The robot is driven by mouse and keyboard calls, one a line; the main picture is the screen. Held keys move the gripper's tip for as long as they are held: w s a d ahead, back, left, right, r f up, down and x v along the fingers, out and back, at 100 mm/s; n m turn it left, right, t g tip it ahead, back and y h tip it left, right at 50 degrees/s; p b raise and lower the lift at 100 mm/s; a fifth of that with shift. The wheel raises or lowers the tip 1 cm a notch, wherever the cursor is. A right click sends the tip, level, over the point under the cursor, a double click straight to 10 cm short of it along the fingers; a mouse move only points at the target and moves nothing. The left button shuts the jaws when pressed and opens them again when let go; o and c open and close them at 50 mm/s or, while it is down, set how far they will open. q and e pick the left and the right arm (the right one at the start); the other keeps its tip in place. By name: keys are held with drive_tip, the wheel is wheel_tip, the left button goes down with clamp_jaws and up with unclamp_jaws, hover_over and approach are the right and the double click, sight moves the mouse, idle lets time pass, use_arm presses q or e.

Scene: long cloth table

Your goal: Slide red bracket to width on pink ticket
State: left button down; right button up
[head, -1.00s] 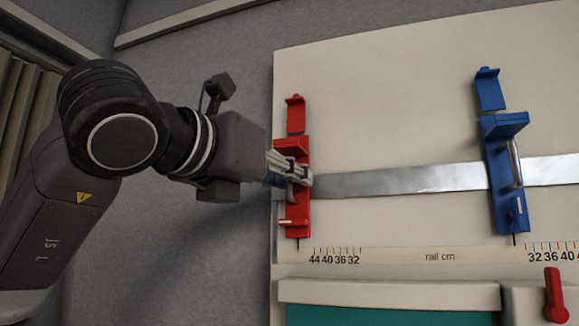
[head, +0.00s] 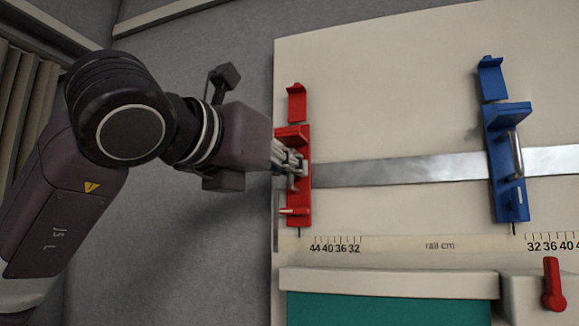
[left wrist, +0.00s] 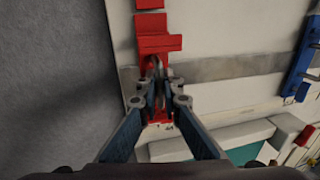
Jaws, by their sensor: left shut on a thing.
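The red bracket (head: 298,205) sits upright at the left end of the metal rail (head: 400,171). Its pointer is left of the 44 mark on the rail scale (head: 335,247). My left gripper (head: 297,168) is at the bracket's middle, coming from the left, and covers part of it. In the left wrist view, the fingers (left wrist: 158,90) are closed around the bracket's upright metal handle, with the red bracket (left wrist: 158,42) behind and above them. No pink ticket shows in these frames. My right gripper is not in view.
A blue bracket (head: 507,150) with a metal handle sits farther right on the rail, its pointer left of the 32 mark. A red lever (head: 553,284) stands at lower right, beside a pale-framed teal panel (head: 390,307). The rail between the brackets is clear.

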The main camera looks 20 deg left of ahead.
use_arm(q)
drive_tip(key=d+b, duration=0.1)
drive_tip(key=d, duration=0.3)
drive_tip(key=shift+s+d, duration=0.1)
drive_tip(key=shift+d, duration=0.2)
drive_tip(key=c, duration=2.1)
unclamp_jaws()
drive_tip(key=shift+a, duration=0.2)
drive_tip(key=shift+s, duration=0.1)
drive_tip(key=v, duration=1.2)
drive_tip(key=shift+r, duration=0.1)
